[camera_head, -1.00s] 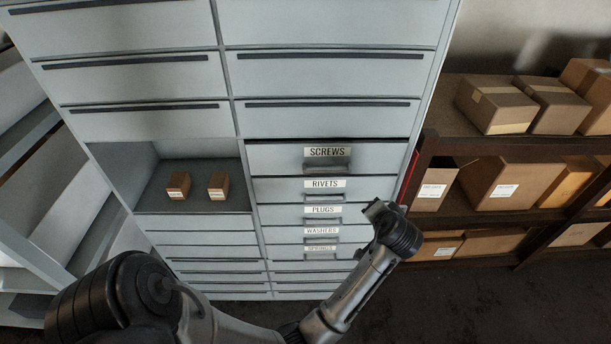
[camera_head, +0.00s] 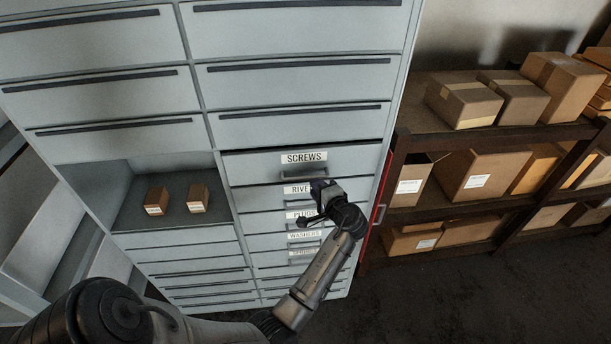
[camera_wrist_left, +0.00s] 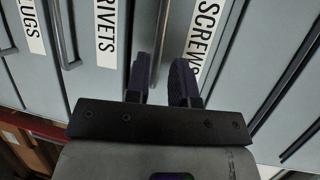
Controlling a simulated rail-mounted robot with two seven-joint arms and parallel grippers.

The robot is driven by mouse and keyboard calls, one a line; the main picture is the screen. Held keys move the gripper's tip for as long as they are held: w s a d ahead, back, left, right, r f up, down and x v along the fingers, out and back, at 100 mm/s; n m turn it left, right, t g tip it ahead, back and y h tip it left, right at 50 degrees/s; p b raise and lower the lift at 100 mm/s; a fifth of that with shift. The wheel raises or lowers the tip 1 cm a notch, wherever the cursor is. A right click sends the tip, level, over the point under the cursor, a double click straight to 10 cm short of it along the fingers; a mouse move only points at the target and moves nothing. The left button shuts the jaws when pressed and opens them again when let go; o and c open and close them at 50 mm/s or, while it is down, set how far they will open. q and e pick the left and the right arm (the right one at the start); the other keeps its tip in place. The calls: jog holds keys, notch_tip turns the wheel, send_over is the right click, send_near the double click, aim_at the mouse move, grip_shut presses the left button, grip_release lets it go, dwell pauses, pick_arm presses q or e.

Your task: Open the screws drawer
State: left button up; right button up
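The screws drawer (camera_head: 252,168) is a grey front with a "SCREWS" label and a bar handle (camera_head: 304,174) under it. It looks flush with the cabinet, with a dark line along its top edge. My left gripper (camera_head: 318,188) is in front of the rivets drawer (camera_head: 250,197), just below the screws handle, and partly covers the rivets label. In the left wrist view the fingers (camera_wrist_left: 162,82) are apart with nothing held. The screws handle (camera_wrist_left: 162,35) lines up with the gap between them, and the "SCREWS" label (camera_wrist_left: 204,35) is beside it. Contact cannot be told. My right gripper is not in view.
Plugs, washers and further drawers lie below. An open compartment (camera_head: 125,205) left of the drawers holds two small boxes (camera_head: 198,198). A shelf rack (camera_head: 405,140) with cardboard boxes (camera_head: 463,103) stands to the right. Dark floor (camera_head: 450,300) is clear in front.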

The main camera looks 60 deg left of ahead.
aim_at(306, 177)
pick_arm(q)
jog(key=shift+a+f+p, duration=0.2)
jog(key=shift+a, duration=0.95)
jog(key=shift+a+f+p, duration=0.15)
jog(key=shift+a+f, duration=0.1)
jog(key=shift+a, duration=0.85)
jog(key=shift+a+f+p, duration=0.2)
jog(key=shift+a, duration=0.95)
grip_shut()
